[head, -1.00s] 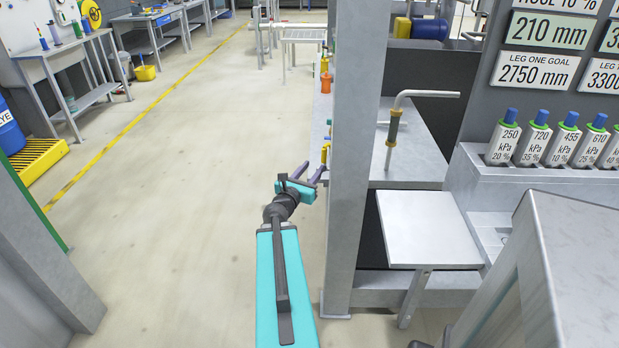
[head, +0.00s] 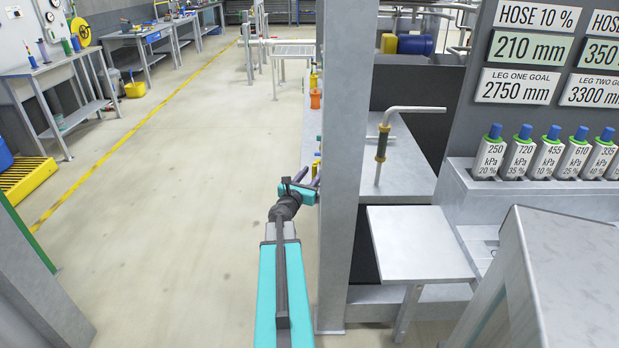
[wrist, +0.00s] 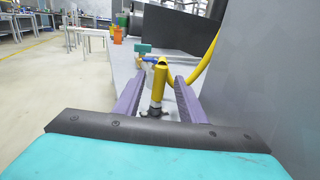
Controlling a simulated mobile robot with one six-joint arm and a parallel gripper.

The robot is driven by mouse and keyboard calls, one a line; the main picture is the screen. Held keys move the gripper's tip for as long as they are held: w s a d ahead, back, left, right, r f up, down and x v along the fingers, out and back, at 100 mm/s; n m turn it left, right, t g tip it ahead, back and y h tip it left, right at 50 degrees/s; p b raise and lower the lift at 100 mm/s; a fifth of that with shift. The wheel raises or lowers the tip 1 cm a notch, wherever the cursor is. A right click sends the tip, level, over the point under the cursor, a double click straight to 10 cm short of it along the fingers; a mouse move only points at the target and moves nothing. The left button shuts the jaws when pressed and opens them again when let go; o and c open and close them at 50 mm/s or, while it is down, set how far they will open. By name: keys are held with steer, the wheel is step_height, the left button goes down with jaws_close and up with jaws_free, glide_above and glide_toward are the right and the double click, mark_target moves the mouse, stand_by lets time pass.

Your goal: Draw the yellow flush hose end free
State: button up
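The yellow flush hose end (wrist: 157,90) stands upright in the middle of the wrist view, on a dark foot on the grey bench. The yellow hose (wrist: 206,62) curves from its top up to the right. My gripper (wrist: 159,76) is open, its two purple fingers to the left and right of the hose end, with a visible gap on each side. I cannot tell how far the hose end lies between the fingertips. In the head view my gripper (head: 309,174) is beside the grey post, which hides most of the hose end.
A small fitting with a blue part and a teal block (wrist: 142,49) sit just behind the hose end. An orange cup (head: 315,99) stands farther back on the bench. The grey post (head: 345,170) is close on my gripper's right.

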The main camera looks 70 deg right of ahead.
steer(key=shift+c, duration=0.2)
jaws_close()
steer(key=c, duration=0.8)
jaws_free()
jaws_close()
steer(key=shift+r+p, duration=0.95)
steer(key=shift+r, duration=0.45)
steer(key=shift+r+p, duration=1.25)
steer(key=shift+r, duration=0.75)
